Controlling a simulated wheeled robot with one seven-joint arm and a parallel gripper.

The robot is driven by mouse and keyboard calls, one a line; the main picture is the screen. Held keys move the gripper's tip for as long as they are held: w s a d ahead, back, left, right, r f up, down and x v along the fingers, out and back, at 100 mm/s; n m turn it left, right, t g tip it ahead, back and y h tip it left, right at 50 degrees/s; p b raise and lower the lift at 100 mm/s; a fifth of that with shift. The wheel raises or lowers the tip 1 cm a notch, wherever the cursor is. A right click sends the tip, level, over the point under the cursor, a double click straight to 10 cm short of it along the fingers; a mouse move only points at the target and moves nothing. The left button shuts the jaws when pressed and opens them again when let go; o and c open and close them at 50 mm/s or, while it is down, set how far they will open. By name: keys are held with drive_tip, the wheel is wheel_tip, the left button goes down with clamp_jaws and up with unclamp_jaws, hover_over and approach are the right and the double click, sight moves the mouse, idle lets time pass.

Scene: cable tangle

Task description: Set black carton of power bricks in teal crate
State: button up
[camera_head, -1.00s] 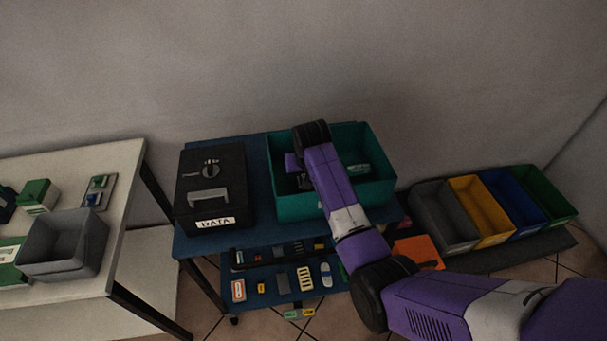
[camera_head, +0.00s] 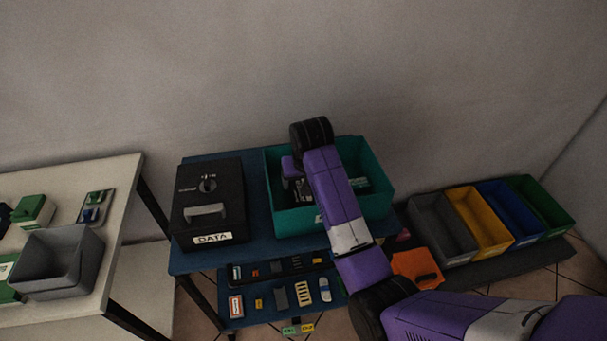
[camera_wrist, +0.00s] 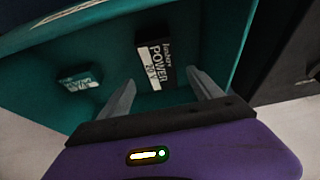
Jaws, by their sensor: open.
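The teal crate (camera_head: 378,190) stands on the blue table top. The black carton (camera_wrist: 154,60), with a white "POWER" label, lies inside it; in the head view it shows partly, left of my arm (camera_head: 302,192). My gripper (camera_wrist: 160,80) is open over the crate. In the wrist view its two fingers are spread on either side of the carton's near end, with visible gaps. I cannot tell how far above the carton the fingertips are. My wrist and forearm hide the crate's middle in the head view.
A small teal carton (camera_wrist: 80,80) lies in the crate beside the black one. A black DATA box (camera_head: 208,205) stands left of the crate. Colored bins (camera_head: 480,218) stand at right, and a grey bin (camera_head: 58,262) sits on the white table. Small items fill the lower shelf.

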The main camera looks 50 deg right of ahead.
drive_tip(key=v, duration=0.5)
idle(0.5)
